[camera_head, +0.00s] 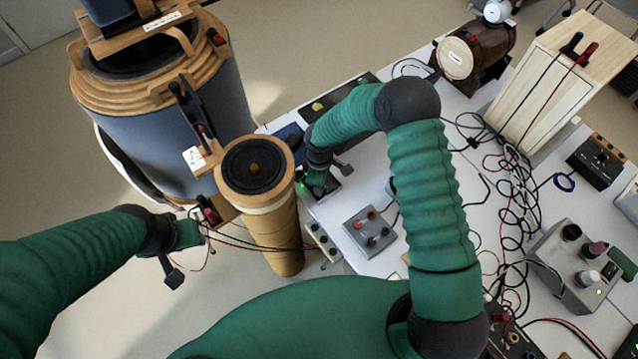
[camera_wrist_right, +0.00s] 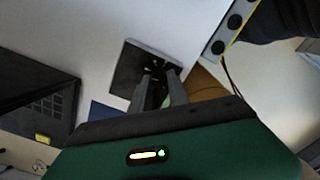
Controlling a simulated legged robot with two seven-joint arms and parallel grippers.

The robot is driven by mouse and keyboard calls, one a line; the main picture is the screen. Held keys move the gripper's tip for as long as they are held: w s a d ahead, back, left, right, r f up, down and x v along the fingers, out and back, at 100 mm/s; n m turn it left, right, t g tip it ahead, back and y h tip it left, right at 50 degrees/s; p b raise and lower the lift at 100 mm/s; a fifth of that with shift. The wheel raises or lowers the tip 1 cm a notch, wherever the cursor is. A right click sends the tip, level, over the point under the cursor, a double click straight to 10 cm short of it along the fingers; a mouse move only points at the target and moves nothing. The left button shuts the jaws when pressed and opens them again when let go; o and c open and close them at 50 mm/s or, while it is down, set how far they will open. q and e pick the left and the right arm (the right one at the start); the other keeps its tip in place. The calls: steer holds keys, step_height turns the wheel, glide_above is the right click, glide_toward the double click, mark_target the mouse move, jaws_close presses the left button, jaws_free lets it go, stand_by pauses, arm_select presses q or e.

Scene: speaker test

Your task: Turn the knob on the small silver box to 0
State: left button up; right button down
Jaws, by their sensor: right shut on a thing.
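A small box (camera_wrist_right: 140,64), dark grey in the right wrist view, lies flat on the white table with a small knob (camera_wrist_right: 154,66) on its top. In the head view the box (camera_head: 328,190) is partly hidden by my right arm. My right gripper (camera_wrist_right: 161,82) is over the box, its fingers shut on the knob; it also shows in the head view (camera_head: 314,186). The knob's setting and scale are too small to read. My left gripper (camera_head: 200,235) hangs off the table beside the wooden cylinder; I cannot tell whether it is open.
A wooden cylinder (camera_head: 276,240) and a big drum (camera_head: 190,120) stand left of the table (camera_head: 385,267). Tangled cables (camera_head: 510,190) and a larger grey box (camera_head: 570,265) fill the right side.

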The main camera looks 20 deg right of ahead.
steer(key=shift+w+d+r, duration=0.1)
steer(key=shift+w, duration=0.05)
steer(key=c, duration=1.3)
jaws_free()
steer(key=shift+o, duration=0.2)
step_height(320, 180, up, 17)
steer(key=shift+f, duration=0.2)
